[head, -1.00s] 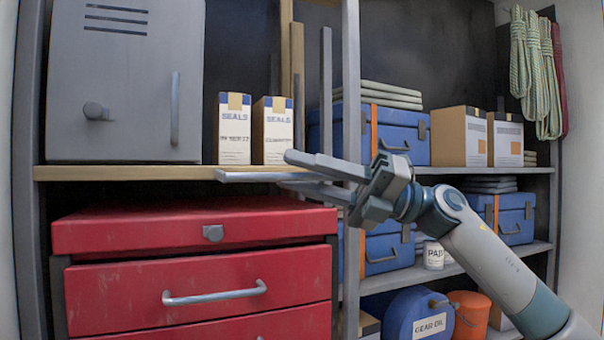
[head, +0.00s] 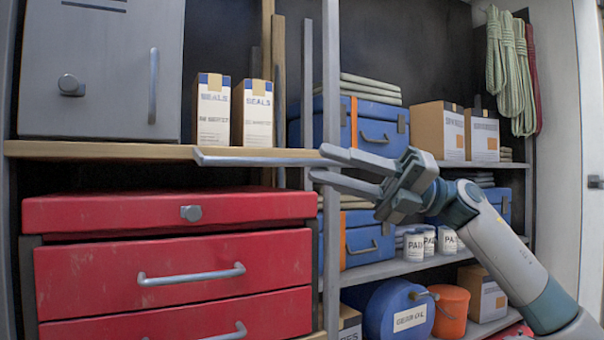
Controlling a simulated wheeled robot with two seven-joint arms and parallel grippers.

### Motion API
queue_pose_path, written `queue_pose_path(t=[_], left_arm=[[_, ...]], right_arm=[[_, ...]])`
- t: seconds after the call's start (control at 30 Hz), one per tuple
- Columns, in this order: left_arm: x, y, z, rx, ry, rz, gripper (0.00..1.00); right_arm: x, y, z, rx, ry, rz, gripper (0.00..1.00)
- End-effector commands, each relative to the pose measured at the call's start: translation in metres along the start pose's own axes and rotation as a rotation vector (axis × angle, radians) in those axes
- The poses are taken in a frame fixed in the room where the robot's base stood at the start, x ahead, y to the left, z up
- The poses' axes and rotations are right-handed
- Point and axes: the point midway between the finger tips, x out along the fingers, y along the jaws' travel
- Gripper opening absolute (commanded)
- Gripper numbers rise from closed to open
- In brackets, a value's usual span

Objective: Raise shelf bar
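The shelf bar (head: 255,160) is a thin grey bar lying roughly level along the front edge of the wooden shelf (head: 100,150). Its left end is free in view, below the seal boxes. My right gripper (head: 316,163) comes in from the right, with its two fingers pointing left and a clear gap between them. The bar's right end shows in the gap between the upper and lower fingers, in front of the grey upright (head: 331,70). I cannot tell whether a finger touches the bar. My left gripper is not in view.
Two seal boxes (head: 212,112) stand on the shelf above the bar. A red drawer chest (head: 170,212) is below it and a grey locker (head: 110,60) at left. Blue cases (head: 378,130), paint cans (head: 414,247) and a gear oil drum (head: 395,308) fill the right bay.

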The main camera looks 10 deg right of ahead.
Motion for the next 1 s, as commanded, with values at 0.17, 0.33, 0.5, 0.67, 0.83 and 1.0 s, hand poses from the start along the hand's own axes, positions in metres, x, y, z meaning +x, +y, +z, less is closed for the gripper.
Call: queue_pose_path(t=[0.17, 0.33, 0.5, 0.67, 0.83, 1.0], left_arm=[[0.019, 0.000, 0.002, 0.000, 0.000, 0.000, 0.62], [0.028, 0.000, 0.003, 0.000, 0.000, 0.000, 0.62], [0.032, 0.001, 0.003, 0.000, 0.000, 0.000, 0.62], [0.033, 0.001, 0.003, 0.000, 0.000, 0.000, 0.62], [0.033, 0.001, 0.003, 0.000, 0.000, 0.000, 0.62], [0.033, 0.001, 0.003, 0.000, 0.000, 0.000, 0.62]], right_arm=[[-0.039, -0.003, -0.002, 0.000, -0.003, -0.001, 0.29], [-0.067, -0.002, -0.001, 0.000, -0.002, 0.000, 0.29], [-0.082, -0.001, -0.001, 0.001, 0.001, 0.000, 0.29], [-0.087, 0.000, 0.000, 0.000, 0.000, 0.000, 0.29], [-0.087, 0.000, 0.000, 0.000, 0.000, 0.000, 0.29], [-0.087, 0.000, 0.000, 0.000, 0.001, 0.000, 0.29]])
